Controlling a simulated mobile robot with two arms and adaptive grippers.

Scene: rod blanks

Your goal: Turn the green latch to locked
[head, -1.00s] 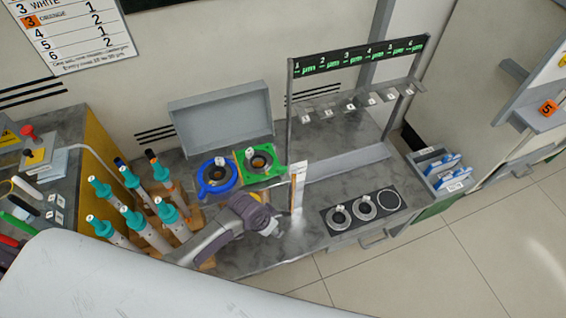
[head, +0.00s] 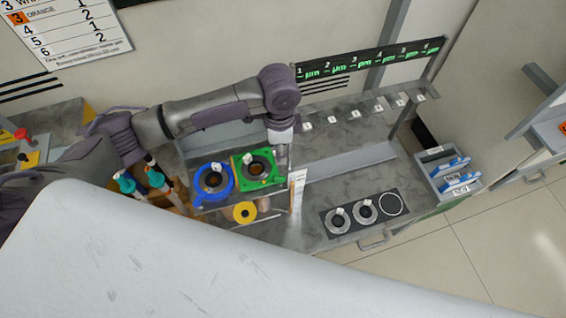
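The green latch fixture (head: 241,181) is a green square plate around a dark round opening, with a small white tag on it. It sits at the front of the grey box, right of a blue ring fixture (head: 212,193). I cannot tell the latch's setting. My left gripper (head: 281,163) points down at the right edge of the green plate, close to it. Whether it touches is unclear. Its fingers are too small and blurred to tell open from shut. My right gripper is not in view.
A yellow disc (head: 245,212) is in front of the fixtures. A numbered rack (head: 365,62) stands behind. Teal-topped tools (head: 157,179) stand at the left. A dark panel with rings (head: 345,217) lies at the right.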

